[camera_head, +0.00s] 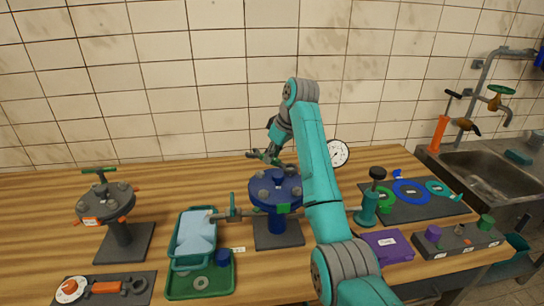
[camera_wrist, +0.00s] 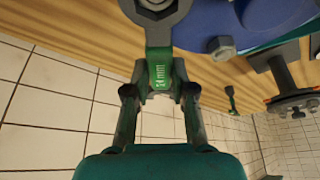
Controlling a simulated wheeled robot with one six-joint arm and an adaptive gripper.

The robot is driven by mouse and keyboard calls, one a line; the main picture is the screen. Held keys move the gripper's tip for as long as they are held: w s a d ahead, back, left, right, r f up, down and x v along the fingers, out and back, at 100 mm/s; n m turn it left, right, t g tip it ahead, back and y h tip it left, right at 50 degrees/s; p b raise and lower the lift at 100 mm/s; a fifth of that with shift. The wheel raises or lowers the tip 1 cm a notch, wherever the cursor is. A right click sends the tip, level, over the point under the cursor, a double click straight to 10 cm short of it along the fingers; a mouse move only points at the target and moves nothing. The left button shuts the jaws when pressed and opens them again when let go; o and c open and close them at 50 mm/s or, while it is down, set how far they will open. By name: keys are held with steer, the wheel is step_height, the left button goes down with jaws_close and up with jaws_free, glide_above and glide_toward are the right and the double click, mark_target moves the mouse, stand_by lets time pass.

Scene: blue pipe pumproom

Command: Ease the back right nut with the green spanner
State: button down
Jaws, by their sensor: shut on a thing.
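My gripper (camera_wrist: 157,92) is shut on the green spanner (camera_wrist: 159,62), with the handle between its two fingers. In the wrist view the spanner's grey head reaches the top edge, and a light nut (camera_wrist: 155,5) shows within it; I cannot tell how fully it is seated. The blue flange (camera_wrist: 200,28) is beside the head, and another nut (camera_wrist: 222,47) shows at its rim. In the head view the blue flange (camera_head: 262,188) stands on its pipe, and my gripper (camera_head: 275,155) is behind it. My arm hides the flange's right side.
A grey flange stand (camera_head: 112,205) is at the left. A gauge (camera_head: 338,153) is behind my arm. A purple box (camera_head: 388,246) and a mat with rings (camera_head: 410,192) lie right, near the sink (camera_head: 500,160).

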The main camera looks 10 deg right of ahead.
steer(key=shift+r, duration=0.15)
steer(key=shift+r, duration=1.6)
steer(key=shift+d, duration=0.1)
